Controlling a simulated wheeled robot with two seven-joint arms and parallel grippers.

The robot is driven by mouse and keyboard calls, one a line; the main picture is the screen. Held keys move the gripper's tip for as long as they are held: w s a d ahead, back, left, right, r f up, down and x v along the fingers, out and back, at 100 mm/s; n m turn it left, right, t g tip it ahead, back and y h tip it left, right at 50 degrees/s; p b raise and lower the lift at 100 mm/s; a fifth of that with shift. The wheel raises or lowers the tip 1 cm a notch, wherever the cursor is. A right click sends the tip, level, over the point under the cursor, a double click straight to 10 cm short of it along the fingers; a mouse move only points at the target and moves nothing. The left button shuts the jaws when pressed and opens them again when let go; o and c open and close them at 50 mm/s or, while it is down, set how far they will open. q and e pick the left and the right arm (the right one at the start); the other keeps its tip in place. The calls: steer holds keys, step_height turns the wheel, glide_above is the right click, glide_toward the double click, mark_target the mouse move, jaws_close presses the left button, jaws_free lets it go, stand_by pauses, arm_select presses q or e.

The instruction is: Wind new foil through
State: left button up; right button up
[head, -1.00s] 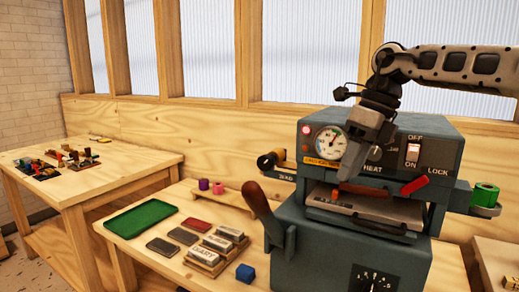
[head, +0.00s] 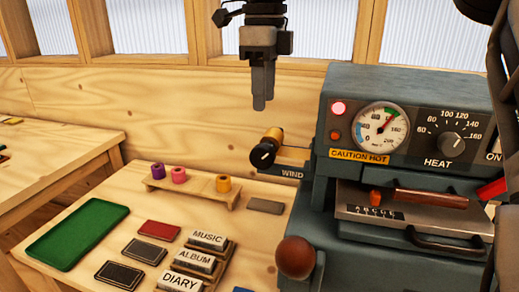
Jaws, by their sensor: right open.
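The grey foil machine (head: 345,110) fills the right of the head view. Its black winding knob (head: 263,156) sits on an arm marked WIND at the machine's left, with a gold foil roll (head: 274,136) behind it. Purple (head: 158,170), pink (head: 179,175) and gold (head: 223,184) rolls stand on a small wooden rack (head: 190,194). My right gripper (head: 259,104) points down, open and empty, above the winding knob and apart from it. Its fingers overlap from this angle. My left gripper is out of view. The machine's right side is cut off.
A lever with a brown ball (head: 295,257) rises at the machine's front left. A green tray (head: 78,237), a red block (head: 159,230) and type blocks reading MUSIC, ALBUM and DIARY (head: 181,282) lie on the bench.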

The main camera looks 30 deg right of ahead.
mark_target(263, 146)
steer(key=f, duration=1)
steer(key=shift+w+f+p, duration=0.2)
steer(key=shift+f+p, duration=0.05)
steer(key=shift+p, duration=0.05)
steer(key=shift+f, duration=0.75)
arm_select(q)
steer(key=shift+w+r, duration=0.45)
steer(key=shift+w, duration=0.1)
arm_select(e)
steer(key=shift+c, duration=0.3)
